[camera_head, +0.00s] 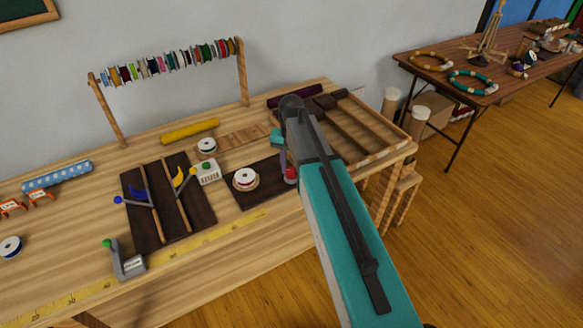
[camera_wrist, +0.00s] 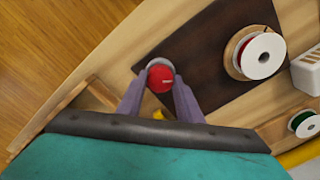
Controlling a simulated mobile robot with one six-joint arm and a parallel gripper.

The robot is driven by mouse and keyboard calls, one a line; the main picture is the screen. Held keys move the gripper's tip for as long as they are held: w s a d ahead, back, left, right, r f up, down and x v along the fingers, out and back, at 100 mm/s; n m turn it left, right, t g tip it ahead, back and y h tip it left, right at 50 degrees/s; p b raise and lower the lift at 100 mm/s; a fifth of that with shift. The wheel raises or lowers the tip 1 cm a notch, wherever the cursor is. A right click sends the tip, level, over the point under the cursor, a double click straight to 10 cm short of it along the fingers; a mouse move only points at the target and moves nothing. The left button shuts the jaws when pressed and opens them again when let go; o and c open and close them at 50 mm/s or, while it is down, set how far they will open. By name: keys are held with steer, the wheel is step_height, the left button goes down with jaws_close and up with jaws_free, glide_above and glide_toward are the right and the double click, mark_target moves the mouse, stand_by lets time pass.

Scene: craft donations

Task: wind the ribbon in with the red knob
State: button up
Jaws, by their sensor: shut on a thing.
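The red knob (camera_head: 291,174) stands at the right part of a dark mat (camera_head: 262,193) on the wooden workbench. In the wrist view the red knob (camera_wrist: 160,78) sits between the two fingertips of my gripper (camera_wrist: 160,82), which is shut on it. In the head view my gripper (camera_head: 283,160) is partly hidden by my arm. I cannot make out a loose length of ribbon.
A second dark mat (camera_head: 145,230) holds coloured-knob levers. A wooden tray (camera_head: 397,133) lies right, behind my arm. A yellow measuring tape runs along the front edge.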

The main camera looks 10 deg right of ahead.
mark_target(292, 170)
steer(key=o, duration=1)
steer(key=shift+o, duration=0.2)
steer(key=shift+r, duration=0.15)
step_height(292, 170, up, 14)
steer(key=b, duration=0.3)
steer(key=shift+f, duration=0.25)
stand_by(0.4)
